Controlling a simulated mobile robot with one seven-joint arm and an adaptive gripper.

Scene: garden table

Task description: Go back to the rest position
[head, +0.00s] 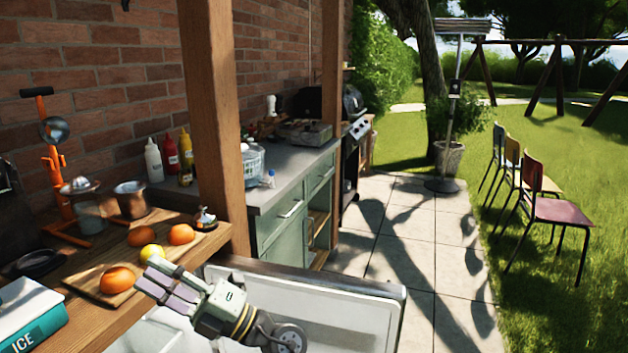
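My gripper (150,279) is at the lower left of the head view, pointing up and to the left. Its fingers are beside the front edge of a wooden cutting board (122,292), close in the picture to a yellow lemon (152,253) and an orange fruit (118,280). I cannot tell whether the fingers touch anything or how far apart they are. No object clearly shows between them. My wrist reaches down to the bottom edge of the picture.
A white open lid or panel (345,312) lies behind my wrist. A wooden post (215,110) rises beside the wooden counter. An orange juicer press (53,165), a metal cup (131,199) and an ice box (30,318) stand left. The paved path (410,235) is clear; chairs (555,211) stand right.

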